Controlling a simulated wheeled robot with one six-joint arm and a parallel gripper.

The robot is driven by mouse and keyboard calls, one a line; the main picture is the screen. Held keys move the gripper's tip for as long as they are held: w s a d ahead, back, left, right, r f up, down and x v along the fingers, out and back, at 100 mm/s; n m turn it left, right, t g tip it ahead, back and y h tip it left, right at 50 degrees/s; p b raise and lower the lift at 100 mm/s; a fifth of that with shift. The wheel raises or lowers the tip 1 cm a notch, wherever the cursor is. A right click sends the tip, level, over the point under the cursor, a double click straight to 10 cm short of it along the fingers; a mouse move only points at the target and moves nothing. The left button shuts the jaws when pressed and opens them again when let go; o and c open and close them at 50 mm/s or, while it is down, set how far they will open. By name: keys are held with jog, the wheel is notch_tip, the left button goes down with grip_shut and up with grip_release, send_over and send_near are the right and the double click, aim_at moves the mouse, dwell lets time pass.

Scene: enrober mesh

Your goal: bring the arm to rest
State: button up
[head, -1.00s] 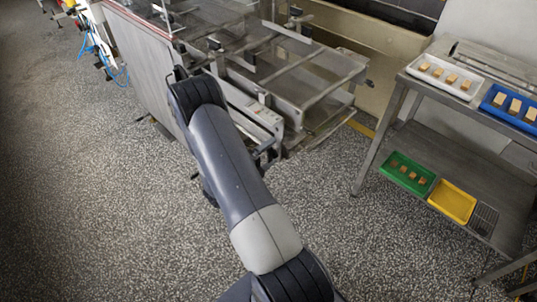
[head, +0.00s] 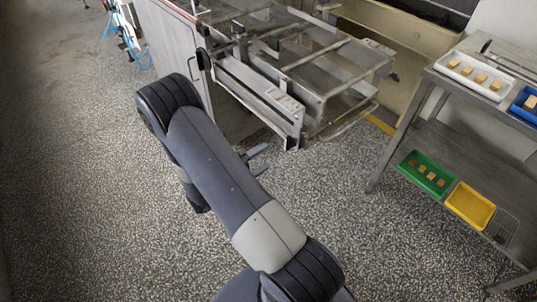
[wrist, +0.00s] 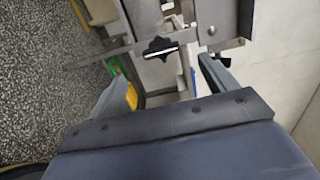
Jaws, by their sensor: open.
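My arm reaches from the bottom of the head view up to the left and bends at a dark joint over the speckled floor. My gripper (head: 258,160) is mostly hidden behind the arm; only finger ends show, near the front of the steel machine (head: 300,100). In the wrist view my gripper (wrist: 165,85) is open, with its two fingers spread apart and nothing between them. Part of a metal frame with a black knob (wrist: 160,48) lies beyond the fingers.
A steel table (head: 440,80) at the right bears a white tray (head: 474,76) and a blue tray (head: 525,106) with tan pieces. Its lower shelf holds a green tray (head: 425,174) with small pieces and an empty yellow tray (head: 470,205).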

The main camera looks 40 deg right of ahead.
aim_at(286, 143)
jog(key=shift+a, duration=0.2)
jog(key=d, duration=0.7)
jog(key=d+p, duration=0.1)
jog(key=d, duration=0.3)
jog(key=shift+w, duration=0.4)
jog(key=shift+a, duration=0.1)
